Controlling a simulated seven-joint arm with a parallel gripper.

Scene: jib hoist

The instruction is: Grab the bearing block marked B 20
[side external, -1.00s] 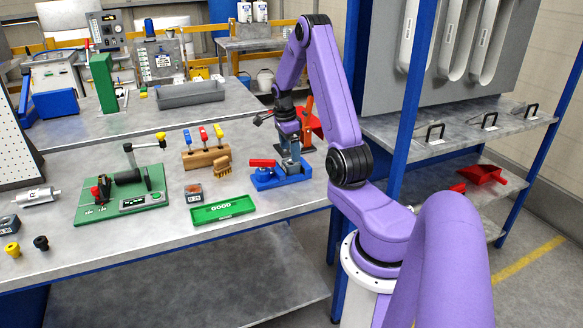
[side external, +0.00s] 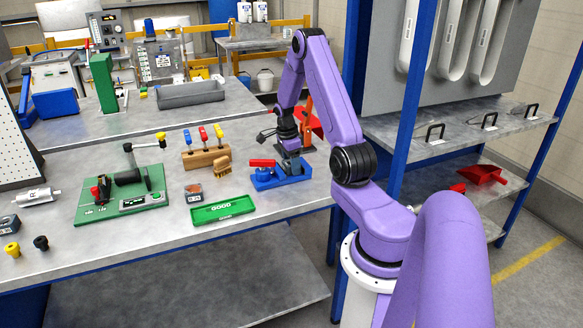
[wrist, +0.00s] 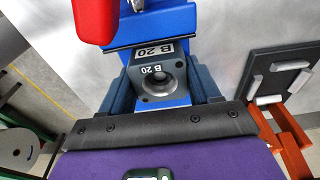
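The grey bearing block (wrist: 160,82), marked B 20 on its face with a round bore, sits at the blue stand (wrist: 178,22), which has its own B 20 label. My gripper (wrist: 163,92) has its two dark blue fingers on either side of the block in the wrist view. I see no clear gap, but cannot tell whether the fingers press on it. In the side view my gripper (side external: 290,150) is low over the blue stand (side external: 268,180), and the block is mostly hidden by the fingers.
A red part (side external: 262,163) tops the blue stand just left of my gripper. A green tray (side external: 222,209), a small grey block (side external: 193,193), a wooden rack (side external: 205,158) and a green board (side external: 122,195) stand further left. The bench front is mostly clear.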

